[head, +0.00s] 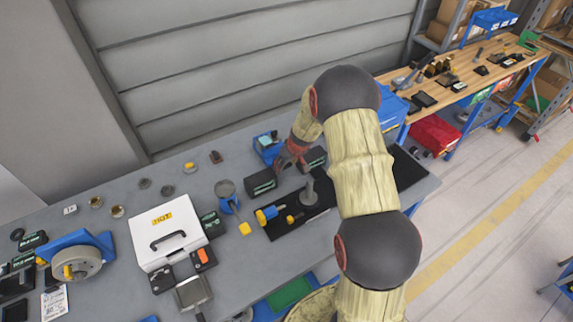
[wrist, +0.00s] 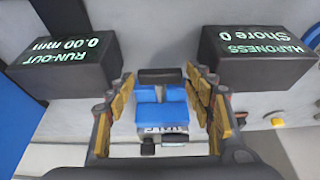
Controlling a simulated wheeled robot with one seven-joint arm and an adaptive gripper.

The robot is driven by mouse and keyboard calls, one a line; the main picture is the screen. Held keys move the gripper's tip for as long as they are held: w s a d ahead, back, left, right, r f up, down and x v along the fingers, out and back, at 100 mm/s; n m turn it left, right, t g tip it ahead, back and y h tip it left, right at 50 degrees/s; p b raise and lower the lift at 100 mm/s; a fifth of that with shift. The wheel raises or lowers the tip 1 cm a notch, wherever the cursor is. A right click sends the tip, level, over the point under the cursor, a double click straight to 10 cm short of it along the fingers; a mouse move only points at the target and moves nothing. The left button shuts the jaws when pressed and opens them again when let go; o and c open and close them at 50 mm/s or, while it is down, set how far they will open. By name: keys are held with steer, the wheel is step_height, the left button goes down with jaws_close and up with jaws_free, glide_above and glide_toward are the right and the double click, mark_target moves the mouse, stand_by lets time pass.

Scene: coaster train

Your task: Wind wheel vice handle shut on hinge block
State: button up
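A small blue vice (wrist: 162,112) with a pale label is in the middle of the wrist view. A dark bar crosses its far end, and a dark and silver handle part (wrist: 165,138) shows at its near end. In the head view the blue vice (head: 264,152) is at the back of the bench, with a pale teal block (head: 266,140) on top that may be the hinge block. My gripper (wrist: 160,82) is open, one gold-padded finger on each side of the vice. It also shows in the head view (head: 284,160). I cannot tell whether the fingers touch the vice.
A run-out display (wrist: 68,62) and a hardness display (wrist: 257,58) flank my gripper closely. A black mat (head: 300,222) with a gauge stand lies in front. A white HOT box (head: 167,232) and a blue-mounted wheel (head: 78,262) are to the left.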

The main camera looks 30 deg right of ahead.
steer(key=shift+c, duration=1.2)
steer(key=c, duration=0.6)
steer(key=shift+f+b, duration=0.1)
steer(key=shift+b, duration=0.35)
steer(key=shift+d+f+y+b, duration=0.2)
steer(key=shift+y+b, duration=0.1)
steer(key=shift+b, duration=1.8)
steer(key=shift+r+y+b, duration=0.2)
steer(key=shift+y+b, duration=0.2)
steer(key=shift+b, duration=0.1)
steer(key=o, duration=0.9)
